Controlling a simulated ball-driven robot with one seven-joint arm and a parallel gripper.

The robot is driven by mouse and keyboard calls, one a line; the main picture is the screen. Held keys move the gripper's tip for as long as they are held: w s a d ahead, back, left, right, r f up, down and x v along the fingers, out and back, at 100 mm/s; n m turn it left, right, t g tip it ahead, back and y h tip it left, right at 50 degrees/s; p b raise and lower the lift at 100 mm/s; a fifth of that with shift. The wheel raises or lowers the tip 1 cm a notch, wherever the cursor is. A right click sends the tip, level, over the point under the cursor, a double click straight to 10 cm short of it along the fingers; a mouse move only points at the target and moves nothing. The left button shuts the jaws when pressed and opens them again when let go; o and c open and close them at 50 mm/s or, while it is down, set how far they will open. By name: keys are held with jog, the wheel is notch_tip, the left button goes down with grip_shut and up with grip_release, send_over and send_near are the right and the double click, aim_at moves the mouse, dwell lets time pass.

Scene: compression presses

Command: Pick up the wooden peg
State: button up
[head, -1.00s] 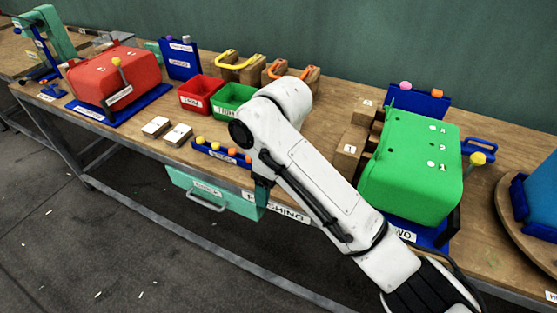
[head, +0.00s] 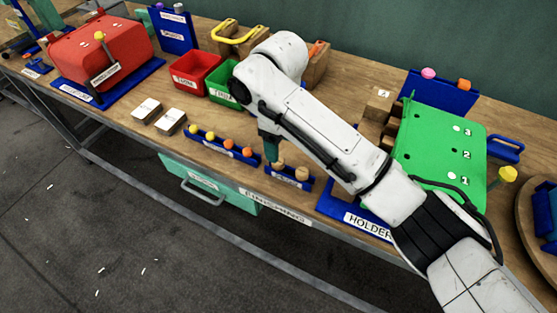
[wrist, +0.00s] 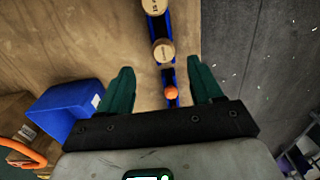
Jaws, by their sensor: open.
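Two round-topped wooden pegs stand in a blue rack (head: 291,184) at the table's front edge. The wooden peg nearer my gripper shows in the wrist view (wrist: 163,50), with another wooden peg (wrist: 153,6) beyond it at the top edge. In the head view a peg (head: 301,172) stands just right of my gripper (head: 270,150). In the wrist view my gripper (wrist: 160,65) is open, with its green fingers on either side of the nearer peg's line. Nothing is held. I cannot tell the fingers' exact height above the peg.
A blue rack of yellow and orange knobs (head: 224,147) lies left of the pegs. A blue bin (wrist: 65,105) is left of my fingers in the wrist view. The green press (head: 440,150) stands right. Red (head: 193,72) and green bins are behind. The table's front edge is close.

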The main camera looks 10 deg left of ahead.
aim_at(278, 167)
jog(key=shift+s+a+f+p, duration=0.1)
jog(key=shift+f+p, duration=0.2)
jog(key=shift+f, duration=1.2)
jog(key=shift+s+a+f+p, duration=0.1)
jog(key=shift+f+p, duration=0.15)
jog(key=shift+f, duration=1.25)
jog(key=c, duration=1)
